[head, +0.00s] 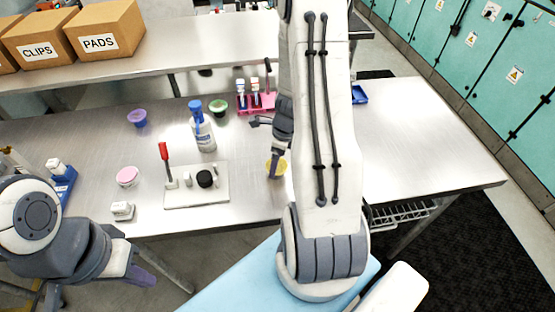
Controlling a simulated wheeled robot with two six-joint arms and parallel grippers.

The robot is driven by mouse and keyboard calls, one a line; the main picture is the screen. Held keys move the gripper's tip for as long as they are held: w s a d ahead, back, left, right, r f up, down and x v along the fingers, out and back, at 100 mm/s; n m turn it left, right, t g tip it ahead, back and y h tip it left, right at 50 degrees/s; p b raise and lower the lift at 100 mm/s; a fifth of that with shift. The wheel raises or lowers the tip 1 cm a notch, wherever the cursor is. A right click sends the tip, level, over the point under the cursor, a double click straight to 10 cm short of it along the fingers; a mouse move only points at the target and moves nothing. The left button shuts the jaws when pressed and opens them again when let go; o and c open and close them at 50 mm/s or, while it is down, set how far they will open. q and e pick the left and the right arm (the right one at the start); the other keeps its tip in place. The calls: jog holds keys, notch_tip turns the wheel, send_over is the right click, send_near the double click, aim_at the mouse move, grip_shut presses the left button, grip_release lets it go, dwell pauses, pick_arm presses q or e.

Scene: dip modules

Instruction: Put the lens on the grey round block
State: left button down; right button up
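I cannot pick out a lens for certain. A pale plate (196,197) on the table carries a dark round block (206,179), small light-grey pieces (187,178) and a red-handled upright tool (164,152). My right gripper (274,167) points down at the yellow bowl (282,170), right of the plate, and partly covers it. Whether it touches the bowl, or holds anything, is unclear. My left gripper (143,277) is low at the left, in front of the table edge and away from the objects. The finger gap of both grippers is hidden.
A white bottle with blue cap (204,134), purple bowl (138,119), green bowl (217,106) and pink tube rack (262,103) stand behind the plate. A pink-topped round item (127,176) and white piece (122,210) lie left. The table's right side (430,150) is clear.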

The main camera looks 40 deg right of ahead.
notch_tip(320, 180, up, 11)
jog(key=s+p, duration=0.1)
jog(key=w+a+r+n, duration=0.1)
jog(key=a+r+n, duration=0.3)
jog(key=a+n, duration=0.3)
jog(key=s+a+r+n+g, duration=0.1)
jog(key=s+a+r+n, duration=0.15)
jog(key=a+n, duration=0.65)
jog(key=s+a+r+n, duration=0.2)
jog(key=s+a+n, duration=0.2)
jog(key=a+n, duration=0.55)
jog(key=s+a+r+n, duration=0.1)
jog(key=s+a+n, duration=0.4)
jog(key=s+n, duration=0.4)
jog(key=shift+s+a+r+n+g, duration=0.25)
jog(key=shift+a+n+g, duration=0.05)
jog(key=shift+n, duration=0.95)
notch_tip(320, 180, down, 5)
jog(key=b, duration=0.4)
jog(key=shift+b, duration=0.35)
